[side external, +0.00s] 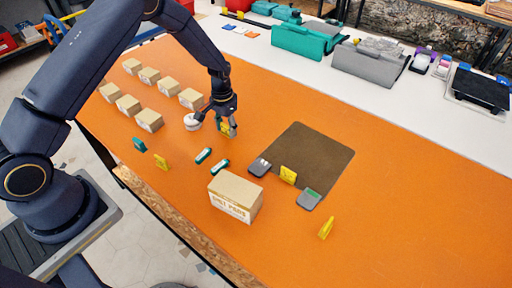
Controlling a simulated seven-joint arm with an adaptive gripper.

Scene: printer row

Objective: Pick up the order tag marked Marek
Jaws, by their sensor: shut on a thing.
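My gripper (226,118) is above the far left part of the orange table, pointing down and shut on a small yellow tag (227,129). Its fingers partly cover that tag. Other yellow tags stand on the table: one at the left (161,162), one by the dark brown mat (288,174), and one at the front right (326,228). The writing on all of the tags is too small to read, so I cannot tell which is marked Marek. I cannot tell whether the held tag touches the table.
A white round object (192,122) is just left of my gripper. Small boxes (149,120) stand in rows at the left. A larger box (236,197), teal items (220,166) and grey items (260,167) lie nearer the front.

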